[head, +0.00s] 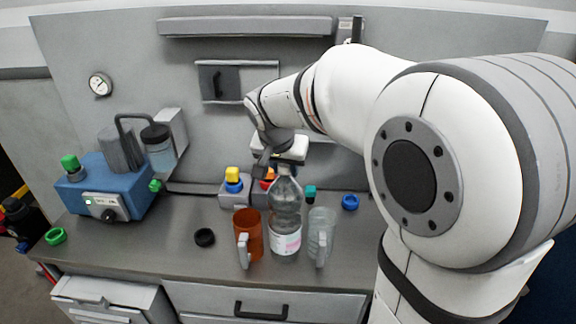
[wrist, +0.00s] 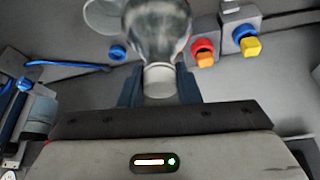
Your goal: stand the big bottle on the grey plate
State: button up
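The big bottle (head: 286,215) is clear with a pink and white label. It is upright at the front middle of the worktop, between an orange jug and a clear jug; whether its base touches the worktop I cannot tell. In the wrist view its pale cap (wrist: 158,80) lies between the dark fingers of my gripper (wrist: 159,88), which appear shut on it from both sides. In the head view my gripper (head: 276,160) is at the bottle's top, partly hidden by the arm. I cannot pick out the grey plate for certain.
The orange jug (head: 250,232) and clear jug (head: 319,235) stand close on either side. A blue machine (head: 90,190) is at left, with a black-lidded jar (head: 158,150) behind. The left-middle worktop is mostly clear.

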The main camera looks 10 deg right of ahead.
jog(key=o, duration=0.4)
jog(key=shift+r, duration=0.15)
